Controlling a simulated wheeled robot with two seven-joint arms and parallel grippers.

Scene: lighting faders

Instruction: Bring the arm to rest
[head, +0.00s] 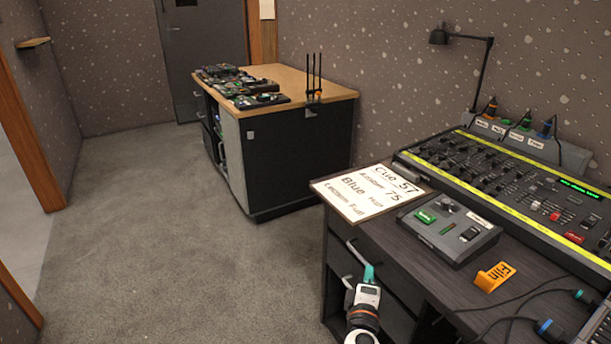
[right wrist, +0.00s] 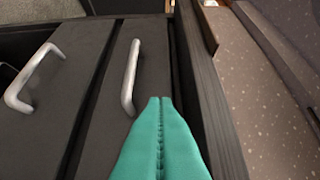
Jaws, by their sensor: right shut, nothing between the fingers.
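My right gripper (head: 369,272) is low in front of the desk's drawers in the head view, with its teal fingertips pointing up in the picture. In the right wrist view the two teal fingers (right wrist: 161,105) lie together, shut and empty. A metal drawer handle (right wrist: 131,78) lies just beyond the fingertips in that view; whether they touch it I cannot tell. A second handle (right wrist: 35,78) is to its left. My left gripper is in neither view.
The dark desk (head: 395,240) carries a lighting console (head: 510,185), a small control box (head: 449,229), a cue card (head: 369,192), an orange tag (head: 495,276) and loose cables. A wood-topped cabinet (head: 335,92) stands behind. Carpet (head: 170,230) on the left is clear.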

